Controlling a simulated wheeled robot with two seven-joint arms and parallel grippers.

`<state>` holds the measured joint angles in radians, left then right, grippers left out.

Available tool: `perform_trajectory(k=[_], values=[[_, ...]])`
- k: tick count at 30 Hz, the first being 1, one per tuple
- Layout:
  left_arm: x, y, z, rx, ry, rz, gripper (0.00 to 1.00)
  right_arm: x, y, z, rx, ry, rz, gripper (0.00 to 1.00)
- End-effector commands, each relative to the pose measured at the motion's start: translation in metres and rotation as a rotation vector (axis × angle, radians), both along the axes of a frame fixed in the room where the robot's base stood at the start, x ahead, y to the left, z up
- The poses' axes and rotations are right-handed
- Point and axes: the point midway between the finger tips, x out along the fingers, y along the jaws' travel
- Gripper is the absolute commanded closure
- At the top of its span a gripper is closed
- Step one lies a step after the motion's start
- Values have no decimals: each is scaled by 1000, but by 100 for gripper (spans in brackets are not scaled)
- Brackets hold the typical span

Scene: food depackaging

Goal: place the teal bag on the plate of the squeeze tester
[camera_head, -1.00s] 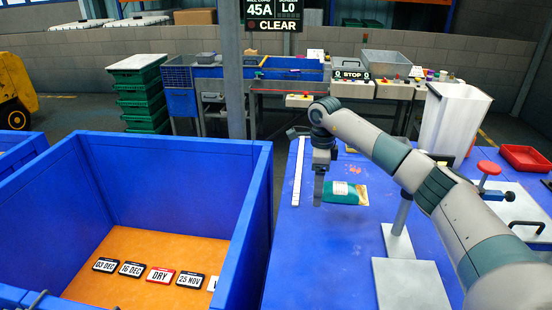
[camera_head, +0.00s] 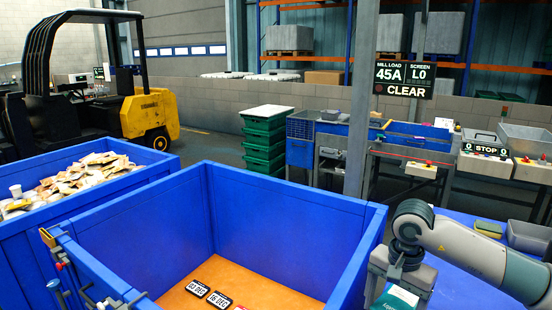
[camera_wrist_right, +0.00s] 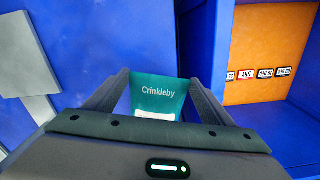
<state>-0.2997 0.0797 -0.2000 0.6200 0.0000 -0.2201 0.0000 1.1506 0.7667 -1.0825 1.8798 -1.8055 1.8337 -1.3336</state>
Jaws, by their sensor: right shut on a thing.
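The teal bag (camera_wrist_right: 157,93), printed "Crinkleby", is between the two fingers of my right gripper (camera_wrist_right: 158,80), which is shut on it. In the head view a small teal part of the bag (camera_head: 401,296) shows at the bottom edge, under my right wrist; the rest is cut off. In the right wrist view grey flat plates (camera_wrist_right: 22,50), seemingly of the squeeze tester, lie on the blue table at the left, apart from the bag. The tester is not visible in the head view now. My left gripper is not in view.
A large blue crate (camera_head: 300,190) with an orange floor and date cards stands left of my right arm. Another blue crate (camera_head: 25,245) holds many packets. A green sponge-like block (camera_head: 488,228) and a grey tray (camera_head: 528,238) are on the right.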

Motion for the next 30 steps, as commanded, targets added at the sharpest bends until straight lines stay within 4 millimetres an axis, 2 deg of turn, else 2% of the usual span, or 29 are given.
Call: perform_trajectory(k=[1, 6, 12, 18, 30], values=[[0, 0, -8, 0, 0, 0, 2, -16, 11, -8, -1, -2, 113, 49], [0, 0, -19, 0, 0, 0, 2, -66, 36, -21, 0, -2, 452, 49], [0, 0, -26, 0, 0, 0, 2, -106, 49, -30, 0, -2, 711, 49], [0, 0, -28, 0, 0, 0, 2, -120, 53, -32, 1, -1, 800, 49], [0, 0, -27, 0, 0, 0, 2, -120, 52, -31, -1, -2, 801, 49]])
